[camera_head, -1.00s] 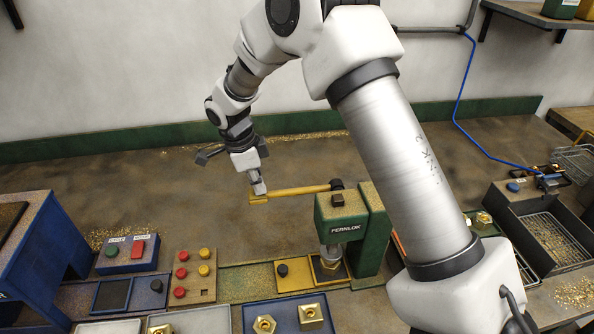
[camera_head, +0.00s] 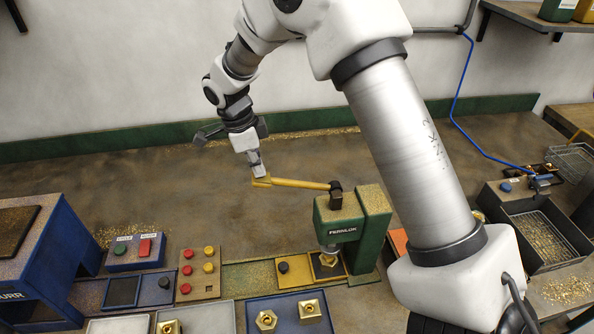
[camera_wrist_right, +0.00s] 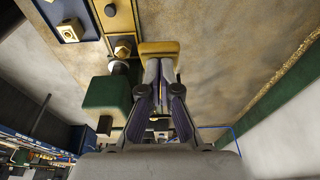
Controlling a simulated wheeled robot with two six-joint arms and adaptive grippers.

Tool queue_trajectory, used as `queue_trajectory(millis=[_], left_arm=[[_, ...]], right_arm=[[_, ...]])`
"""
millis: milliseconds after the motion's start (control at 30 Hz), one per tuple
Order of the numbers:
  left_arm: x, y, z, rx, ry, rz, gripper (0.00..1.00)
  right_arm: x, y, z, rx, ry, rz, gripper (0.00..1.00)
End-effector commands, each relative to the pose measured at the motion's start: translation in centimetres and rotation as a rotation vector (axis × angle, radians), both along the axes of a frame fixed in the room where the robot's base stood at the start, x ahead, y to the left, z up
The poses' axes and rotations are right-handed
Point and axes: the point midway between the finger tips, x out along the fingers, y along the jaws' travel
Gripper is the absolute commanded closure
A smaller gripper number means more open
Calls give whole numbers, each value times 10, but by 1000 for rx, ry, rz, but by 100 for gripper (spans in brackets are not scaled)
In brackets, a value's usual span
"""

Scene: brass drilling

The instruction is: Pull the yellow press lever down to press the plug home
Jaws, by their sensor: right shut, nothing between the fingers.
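The yellow press lever (camera_head: 300,184) reaches left from a dark pivot on the green FERNLOK press (camera_head: 374,230). It lies close to level, its grip end slightly higher in the picture. My right gripper (camera_head: 261,176) is shut and empty, its fingertips at the grip end. In the right wrist view the closed fingers (camera_wrist_right: 160,80) meet the yellow grip bar (camera_wrist_right: 158,47); whether they touch it is unclear. A brass hex part (camera_head: 326,263) sits under the press ram; the plug itself cannot be made out. My left gripper is out of view.
A button box (camera_head: 134,253), a board of red and yellow knobs (camera_head: 199,273) and a blue tray (camera_head: 289,320) with brass parts stand in front. A dark bin (camera_head: 540,240) is at right. The bench behind the lever is clear.

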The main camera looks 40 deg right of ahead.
Motion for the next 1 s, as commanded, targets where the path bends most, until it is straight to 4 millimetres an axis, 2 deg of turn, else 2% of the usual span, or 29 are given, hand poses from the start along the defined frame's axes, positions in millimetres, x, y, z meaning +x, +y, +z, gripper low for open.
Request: queue_trajectory(millis=[33,567,1000], left_arm=[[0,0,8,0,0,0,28],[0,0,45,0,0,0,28],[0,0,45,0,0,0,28]], right_arm=[[0,0,9,0,-1,0,100],[0,0,59,0,0,0,100],[0,0,59,0,0,0,100]])
